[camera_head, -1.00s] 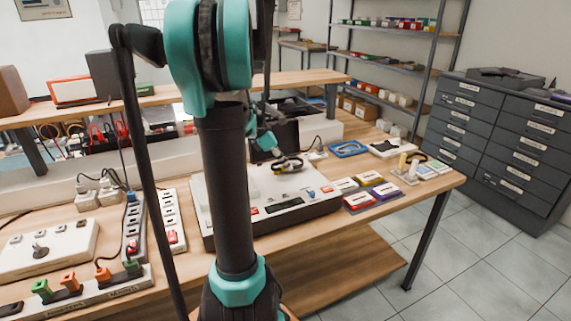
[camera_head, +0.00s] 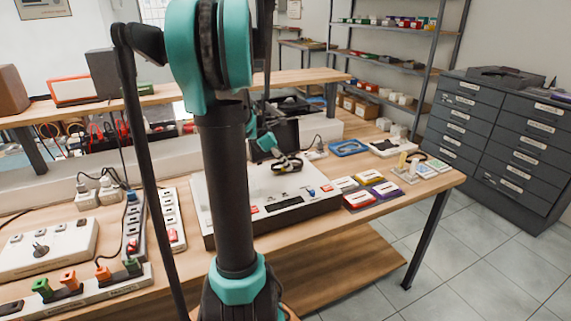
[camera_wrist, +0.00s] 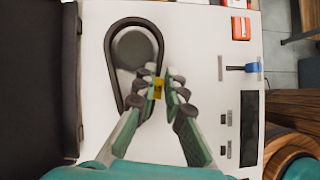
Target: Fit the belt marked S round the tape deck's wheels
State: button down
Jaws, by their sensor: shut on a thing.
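The tape deck (camera_head: 300,190) is a pale box on the bench, and its white top (camera_wrist: 200,60) fills much of the wrist view. A black belt (camera_wrist: 111,75) forms a long loop over the deck; in the head view it is a small dark ring (camera_head: 287,165). A grey round wheel (camera_wrist: 134,48) shows inside the loop's wider end. I cannot tell whether the belt is seated on it or held above it. My gripper (camera_wrist: 160,86) is shut on the belt's right side, at a yellow tag (camera_wrist: 157,90). The tag's marking is unreadable, and no second wheel is clear.
A blue lever (camera_wrist: 250,67), a red button (camera_wrist: 240,28) and a dark display (camera_wrist: 249,125) lie right of the belt. A dark raised lid (camera_wrist: 35,80) stands left. Several cassettes (camera_head: 386,191) and a blue ring tray (camera_head: 348,148) are beside the deck.

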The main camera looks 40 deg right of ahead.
jog(key=shift+f, duration=0.7)
dwell(1.1)
jog(key=c, duration=1.5)
grip_release()
jog(key=s+d+r+v, duration=0.1)
jog(key=d+v, duration=0.1)
jog(key=v, duration=1.5)
jog(key=shift+d+r, duration=0.2)
jog(key=shift+r, duration=0.25)
jog(key=shift+s, duration=0.25)
